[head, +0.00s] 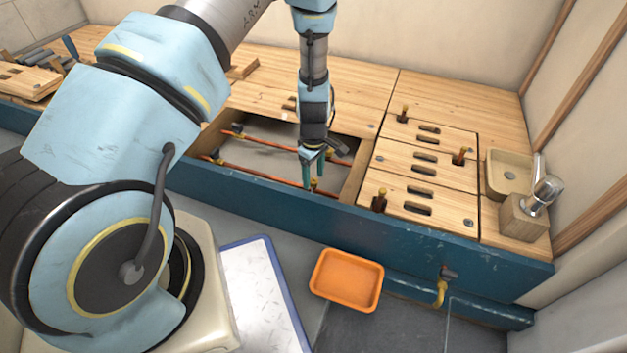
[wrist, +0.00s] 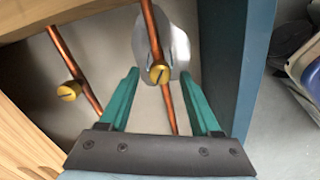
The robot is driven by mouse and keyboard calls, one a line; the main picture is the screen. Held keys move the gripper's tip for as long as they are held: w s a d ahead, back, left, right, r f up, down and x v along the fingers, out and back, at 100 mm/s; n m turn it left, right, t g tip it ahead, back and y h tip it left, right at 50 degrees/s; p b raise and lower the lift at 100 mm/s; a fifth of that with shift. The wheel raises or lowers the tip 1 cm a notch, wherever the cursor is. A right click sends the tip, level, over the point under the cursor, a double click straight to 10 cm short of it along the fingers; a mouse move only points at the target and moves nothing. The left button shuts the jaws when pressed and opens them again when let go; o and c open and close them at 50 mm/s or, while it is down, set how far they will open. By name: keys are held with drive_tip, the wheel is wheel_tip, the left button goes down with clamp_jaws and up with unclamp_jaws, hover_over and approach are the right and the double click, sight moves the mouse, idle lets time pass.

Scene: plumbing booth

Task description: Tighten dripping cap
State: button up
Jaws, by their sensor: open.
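My gripper (head: 312,158) points down into the open floor bay, its green fingers apart. In the wrist view the fingers (wrist: 160,76) stand on either side of a yellow slotted cap (wrist: 158,74) on a copper pipe (wrist: 170,110). The cap lies between the fingertips, with a gap on both sides; I see no contact. A pale glossy patch, perhaps water, (wrist: 180,47) lies under this cap. A second yellow cap (wrist: 69,91) sits on the other copper pipe to the left. In the head view a yellow cap (head: 314,184) shows by the fingertips.
The blue front wall (wrist: 248,70) of the bench runs close to the right finger. Wooden panels (head: 425,160) with slots and upright fittings cover the right side. An orange tray (head: 346,281) is on the floor in front, near a yellow tap (head: 441,290). A basin (head: 510,177) is far right.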

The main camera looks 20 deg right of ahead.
drive_tip(key=shift+f, duration=0.35)
drive_tip(key=shift+c, duration=0.2)
clamp_jaws()
